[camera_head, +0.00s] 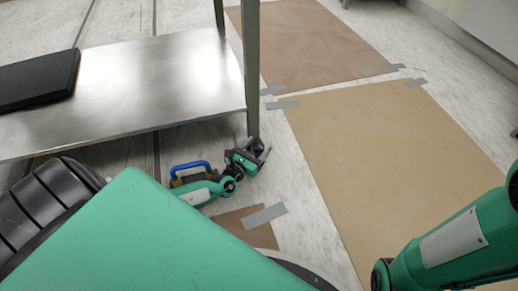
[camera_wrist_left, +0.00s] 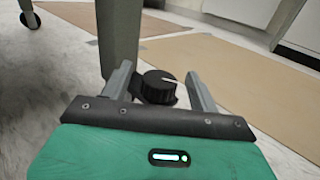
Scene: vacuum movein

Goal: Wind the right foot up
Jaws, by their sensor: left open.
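The right foot shows in the left wrist view as a black ribbed knob (camera_wrist_left: 157,90) with a white line on its top. It is at the base of the grey table leg (camera_wrist_left: 120,32), just right of it. In the head view the same leg (camera_head: 251,85) holds up the steel shelf, and its foot is hidden by my gripper. My left gripper (camera_head: 260,149) is low at the leg's base. In the left wrist view its open fingers (camera_wrist_left: 159,72) stand either side of the knob, with gaps showing. My right gripper is out of view.
A steel shelf (camera_head: 150,100) with a black slab (camera_head: 38,82) on it lies above left. Brown floor sheets (camera_head: 390,140), taped down with grey strips (camera_head: 265,215), cover the right. A blue handle (camera_head: 190,167) shows beside my left arm; its base is partly hidden.

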